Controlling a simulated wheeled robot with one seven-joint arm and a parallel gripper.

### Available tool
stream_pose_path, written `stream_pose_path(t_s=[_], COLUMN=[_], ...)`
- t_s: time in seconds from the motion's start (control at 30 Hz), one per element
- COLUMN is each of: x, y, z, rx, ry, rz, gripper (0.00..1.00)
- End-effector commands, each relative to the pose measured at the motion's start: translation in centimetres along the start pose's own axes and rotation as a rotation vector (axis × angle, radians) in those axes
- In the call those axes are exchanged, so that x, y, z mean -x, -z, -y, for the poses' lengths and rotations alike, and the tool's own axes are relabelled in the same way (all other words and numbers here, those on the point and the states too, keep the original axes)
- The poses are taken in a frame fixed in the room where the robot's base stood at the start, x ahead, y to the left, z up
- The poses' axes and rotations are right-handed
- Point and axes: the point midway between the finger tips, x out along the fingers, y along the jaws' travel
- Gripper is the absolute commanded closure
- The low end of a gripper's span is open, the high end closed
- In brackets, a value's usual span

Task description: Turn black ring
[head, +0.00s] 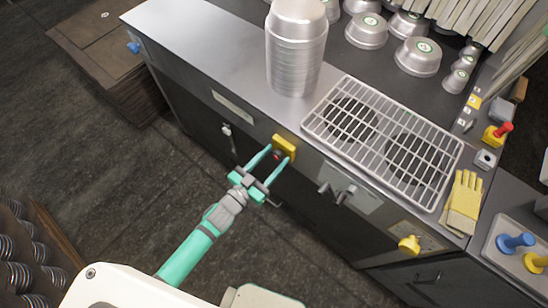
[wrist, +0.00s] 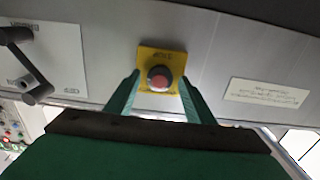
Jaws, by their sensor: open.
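The black ring (wrist: 150,73) surrounds a red button (wrist: 159,83) on a yellow plate (wrist: 174,58) fixed to the grey front panel of the counter. In the head view the yellow plate (head: 287,142) sits just below the counter's front edge, with the red button (head: 277,155) partly visible. My gripper (head: 276,157) is open, its two green fingers pointing at the plate. In the wrist view my gripper (wrist: 160,82) has one finger on each side of the button, near the plate's lower edge. Whether the fingers touch the ring or plate cannot be told.
A black handle (wrist: 28,70) is on the panel beside the plate; handles (head: 337,193) also show in the head view. A yellow knob (head: 409,244) is farther right. Stacked pans (head: 296,50), a wire rack (head: 440,160) and yellow gloves (head: 463,204) lie on top.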

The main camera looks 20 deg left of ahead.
Motion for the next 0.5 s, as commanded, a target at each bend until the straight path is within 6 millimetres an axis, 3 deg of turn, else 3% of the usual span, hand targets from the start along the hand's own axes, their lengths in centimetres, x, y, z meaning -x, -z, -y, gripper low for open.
stream_pose_path(t_s=[0.23, 0.4, 0.5], x=[-0.15, -0.13, -0.13], y=[0.0, 0.0, 0.0], z=[-0.15, -0.15, -0.15], rx=[0.0, 0.0, 0.0], ry=[-0.003, -0.003, -0.003], rz=[0.0, 0.0, 0.0], gripper=[0.51, 0.91, 0.91])
